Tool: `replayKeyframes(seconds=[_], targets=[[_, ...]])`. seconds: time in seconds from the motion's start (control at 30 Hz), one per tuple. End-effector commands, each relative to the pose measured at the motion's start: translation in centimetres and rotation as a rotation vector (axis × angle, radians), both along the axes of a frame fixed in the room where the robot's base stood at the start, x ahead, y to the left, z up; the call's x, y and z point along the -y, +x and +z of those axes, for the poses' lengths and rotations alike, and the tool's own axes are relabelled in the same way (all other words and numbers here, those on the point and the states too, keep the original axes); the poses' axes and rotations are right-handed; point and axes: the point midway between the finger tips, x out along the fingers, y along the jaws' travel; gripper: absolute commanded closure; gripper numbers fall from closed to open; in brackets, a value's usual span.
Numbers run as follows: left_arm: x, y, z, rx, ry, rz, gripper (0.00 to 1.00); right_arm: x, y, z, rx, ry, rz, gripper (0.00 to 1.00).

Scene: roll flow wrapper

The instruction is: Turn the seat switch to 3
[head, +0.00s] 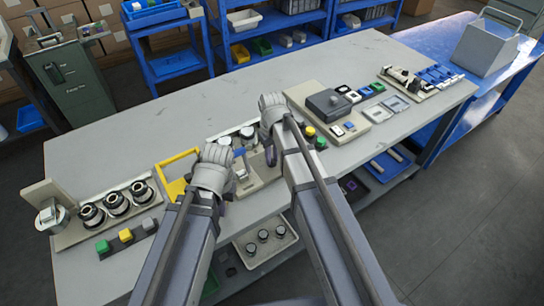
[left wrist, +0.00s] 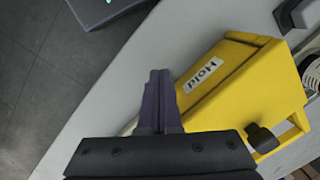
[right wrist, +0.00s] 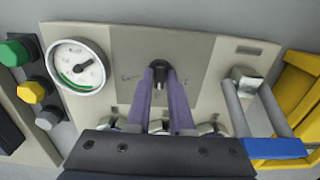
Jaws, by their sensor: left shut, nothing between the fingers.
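A beige panel (right wrist: 120,45) with a round dial gauge (right wrist: 78,67) fills the right wrist view. On it is a small black switch knob (right wrist: 158,64) with faint marks beside it; I cannot read any numbers. My right gripper (right wrist: 160,78) has its two purple fingers on either side of this knob, seemingly closed on it. My left gripper (left wrist: 157,82) is shut and empty, beside a yellow block marked "Hold" (left wrist: 235,85). In the head view the panel (head: 262,172) is partly hidden by my arms.
Green, yellow and grey buttons (right wrist: 34,90) stand left of the panel in the right wrist view. A bar handle with a blue end (right wrist: 272,148) is at its right. Several round black-and-silver parts (head: 116,203) are at the table's left. The table's back middle (head: 200,115) is clear.

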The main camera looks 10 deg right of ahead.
Motion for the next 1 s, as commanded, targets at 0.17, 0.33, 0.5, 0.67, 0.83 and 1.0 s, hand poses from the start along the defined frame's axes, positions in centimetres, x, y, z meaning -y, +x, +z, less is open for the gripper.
replayKeyframes(seconds=[0.17,0.33,0.5,0.67,0.83,1.0], targets=[[0.0,0.0,0.0,0.000,0.000,0.000,1.00,0.0,0.0,0.0,0.000,0.000,0.000,0.58],[0.0,0.0,0.0,0.000,0.000,0.000,1.00,0.0,0.0,0.0,0.000,0.000,0.000,0.54],[0.0,0.0,0.1,0.000,0.000,0.000,1.00,0.0,0.0,0.1,0.000,0.000,0.001,0.54],[0.0,0.0,0.9,0.000,0.000,0.000,1.00,0.0,0.0,0.9,0.000,0.000,0.001,0.54],[0.0,0.0,2.6,0.000,0.000,0.000,1.00,0.0,0.0,2.6,0.000,0.000,0.001,0.54],[0.0,0.0,4.9,0.000,0.000,0.000,1.00,0.0,0.0,4.9,0.000,0.000,0.001,0.54]])
